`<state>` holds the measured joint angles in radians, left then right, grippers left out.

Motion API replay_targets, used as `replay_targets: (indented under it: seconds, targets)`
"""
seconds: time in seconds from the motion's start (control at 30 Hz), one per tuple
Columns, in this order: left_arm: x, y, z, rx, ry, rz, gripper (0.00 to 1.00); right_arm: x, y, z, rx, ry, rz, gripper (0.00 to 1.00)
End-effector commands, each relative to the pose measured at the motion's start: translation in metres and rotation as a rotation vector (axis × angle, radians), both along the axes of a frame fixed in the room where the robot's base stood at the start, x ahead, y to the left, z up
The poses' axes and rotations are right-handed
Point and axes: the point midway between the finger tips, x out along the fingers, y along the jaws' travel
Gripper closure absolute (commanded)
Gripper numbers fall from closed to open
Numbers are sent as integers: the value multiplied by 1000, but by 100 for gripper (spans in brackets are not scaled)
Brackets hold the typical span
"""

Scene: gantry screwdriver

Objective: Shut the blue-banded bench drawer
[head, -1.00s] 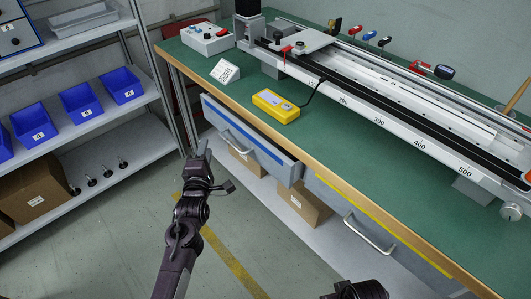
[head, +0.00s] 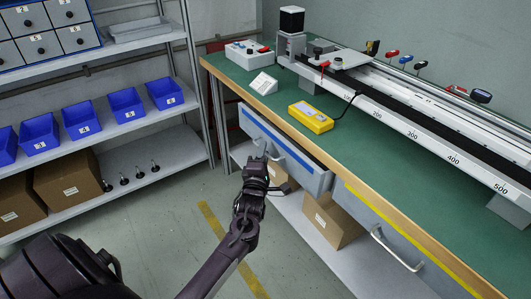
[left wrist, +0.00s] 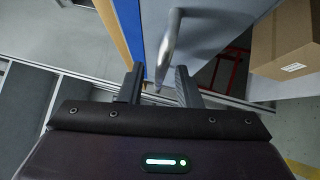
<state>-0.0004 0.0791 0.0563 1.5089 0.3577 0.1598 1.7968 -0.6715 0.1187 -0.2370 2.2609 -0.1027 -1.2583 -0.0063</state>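The blue-banded drawer (head: 312,178) under the green-topped bench stands out from the bench front, so it is partly open. Its blue band (head: 280,142) runs along the top of its grey front. My left gripper (head: 262,158) is at the drawer's handle, near the left part of the front. In the left wrist view the two fingers (left wrist: 158,82) are apart, with the silver handle (left wrist: 168,40) ahead of and between the tips. The blue band (left wrist: 130,22) shows beside it. I cannot tell whether the fingers touch the handle. My right gripper is not in view.
A yellow-banded drawer (head: 400,250) with a silver handle is to the right. Cardboard boxes (head: 333,220) stand on the shelf below the bench. A shelf rack with blue bins (head: 82,121) is at left. The floor between is clear.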

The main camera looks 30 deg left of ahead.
Motion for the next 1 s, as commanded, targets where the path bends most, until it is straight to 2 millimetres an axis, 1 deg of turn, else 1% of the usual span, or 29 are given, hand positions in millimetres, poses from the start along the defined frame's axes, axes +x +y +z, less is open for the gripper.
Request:
replay_targets:
  seconds: [0.03, 0.13, 0.4, 0.47, 0.63, 0.67, 1.0]
  targets:
    - [5, 2, 1, 0, -1, 0, 69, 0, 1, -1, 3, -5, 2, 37]
    - [10, 4, 1, 1, 0, 0, 69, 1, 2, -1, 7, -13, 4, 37]
    - [12, 5, 2, 1, 1, 0, 69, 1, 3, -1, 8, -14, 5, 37]
    - [12, 5, 2, 0, 1, 0, 76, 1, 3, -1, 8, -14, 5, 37]
    - [12, 5, 2, 0, 1, 0, 98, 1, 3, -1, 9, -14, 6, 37]
    - [12, 5, 2, 0, 1, -1, 100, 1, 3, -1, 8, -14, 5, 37]
    - [13, 4, 1, -1, 1, 0, 100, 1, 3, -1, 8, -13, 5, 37]
